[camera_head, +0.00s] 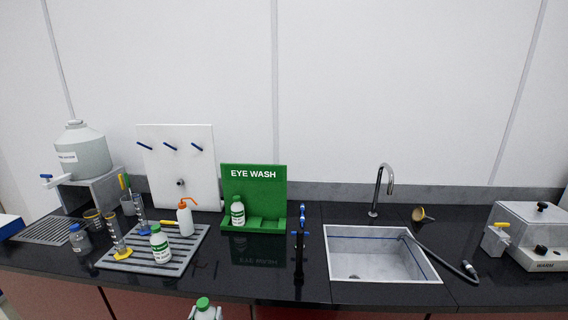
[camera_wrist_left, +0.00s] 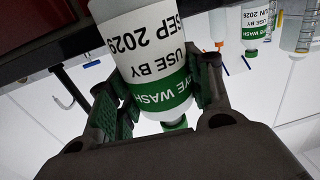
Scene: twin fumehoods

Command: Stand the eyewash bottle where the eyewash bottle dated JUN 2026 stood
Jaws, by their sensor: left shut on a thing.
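My left gripper (camera_wrist_left: 158,88) is shut on an eyewash bottle (camera_wrist_left: 150,60), white with a green band, reading USE BY SEP 2029. Its green cap shows at the bottom of the head view (camera_head: 204,303), in front of the counter. A second eyewash bottle (camera_head: 160,243) stands on the grey drying rack (camera_head: 186,262); its label reads JUN 2026 in the left wrist view (camera_wrist_left: 257,22). A third eyewash bottle (camera_head: 238,212) stands in the left place of the green EYE WASH station (camera_head: 275,188). The station's right place looks empty. My right gripper is out of view.
An orange-tipped wash bottle (camera_head: 185,219) and graduated cylinders (camera_head: 117,236) stand around the rack. The sink (camera_head: 375,258) is further right. Black counter in front of the station is clear.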

